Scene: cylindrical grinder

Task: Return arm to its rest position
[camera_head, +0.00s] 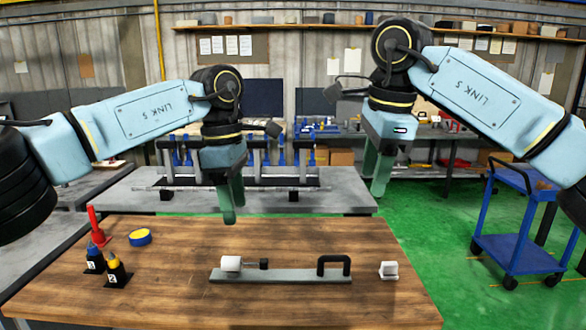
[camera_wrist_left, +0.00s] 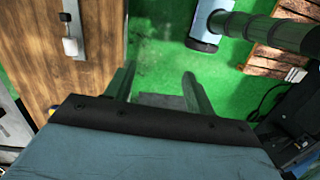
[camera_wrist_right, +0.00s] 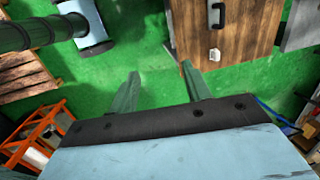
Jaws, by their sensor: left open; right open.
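My left gripper (camera_head: 231,203) hangs with its green fingers pointing down above the back part of the wooden table (camera_head: 180,290). In the left wrist view its two fingers (camera_wrist_left: 158,82) stand apart with nothing between them. My right gripper (camera_head: 376,180) hangs higher, to the right, near the table's back right corner. In the right wrist view its fingers (camera_wrist_right: 160,80) are also apart and empty. A grey plate (camera_head: 290,275) with a white cylinder (camera_head: 231,263) and a black handle (camera_head: 334,264) lies on the table. Both grippers are clear of these things.
A small white block (camera_head: 389,270) sits at the table's right. A grey bench (camera_head: 345,198) is behind. A blue cart (camera_head: 515,250) stands on green floor.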

